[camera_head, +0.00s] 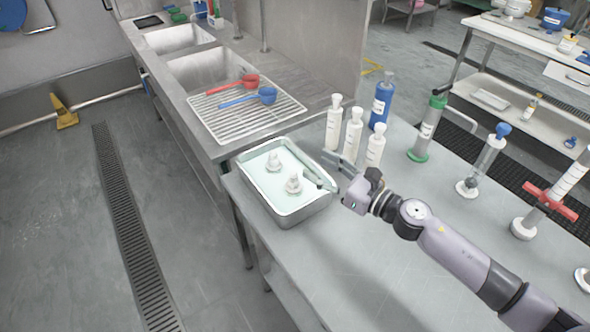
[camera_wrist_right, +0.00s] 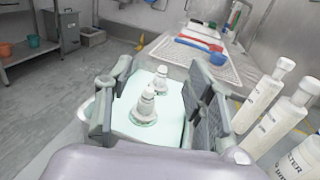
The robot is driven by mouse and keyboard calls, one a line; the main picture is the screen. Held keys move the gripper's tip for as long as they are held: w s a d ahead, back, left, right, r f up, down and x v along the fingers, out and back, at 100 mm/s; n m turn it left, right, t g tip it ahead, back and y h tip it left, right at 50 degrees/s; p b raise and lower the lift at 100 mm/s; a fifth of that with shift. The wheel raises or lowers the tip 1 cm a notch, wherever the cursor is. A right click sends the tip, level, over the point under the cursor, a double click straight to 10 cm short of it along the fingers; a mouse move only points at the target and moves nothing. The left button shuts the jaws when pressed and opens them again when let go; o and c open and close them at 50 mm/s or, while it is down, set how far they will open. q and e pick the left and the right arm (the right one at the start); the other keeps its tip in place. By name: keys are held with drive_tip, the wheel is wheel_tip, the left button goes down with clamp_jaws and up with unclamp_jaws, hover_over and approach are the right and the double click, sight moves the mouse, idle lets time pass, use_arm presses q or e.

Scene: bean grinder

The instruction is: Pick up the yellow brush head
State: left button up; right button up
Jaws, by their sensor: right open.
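A yellow object (camera_head: 63,111), which may be the yellow brush head, stands on the floor by the wall at the far left in the head view. A small yellow patch (camera_wrist_right: 123,67) behind the tray in the right wrist view may be the same object. My right gripper (camera_head: 328,172) is open and empty over the right side of a metal tray (camera_head: 291,219). In the right wrist view its fingers (camera_wrist_right: 157,100) stand apart, with two white fittings (camera_wrist_right: 144,107) showing between them. My left gripper is out of view.
White bottles (camera_head: 352,135), a blue bottle (camera_head: 381,101) and a green-ended cylinder (camera_head: 428,130) stand near the right gripper. A sink with a rack (camera_head: 240,118) holds red and blue scoops. A floor drain (camera_head: 130,230) crosses the open floor at left.

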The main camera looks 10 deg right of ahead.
wheel_tip(320, 180, down, 3)
drive_tip(key=b, duration=0.1)
approach(297, 177)
drive_tip(key=shift+x, duration=1)
drive_tip(key=p+x, duration=0.1)
drive_tip(key=x, duration=0.2)
drive_tip(key=shift+a+r, duration=0.1)
drive_tip(key=shift+r, duration=0.1)
drive_tip(key=x, duration=0.4)
drive_tip(key=shift+p, duration=0.4)
drive_tip(key=shift+w+a+f, duration=0.1)
drive_tip(key=shift+w+a, duration=0.15)
drive_tip(key=shift+w, duration=0.05)
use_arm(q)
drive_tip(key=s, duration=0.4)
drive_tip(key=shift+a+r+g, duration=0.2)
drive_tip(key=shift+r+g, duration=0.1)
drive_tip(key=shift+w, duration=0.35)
use_arm(e)
drive_tip(key=shift+d, duration=0.1)
clamp_jaws()
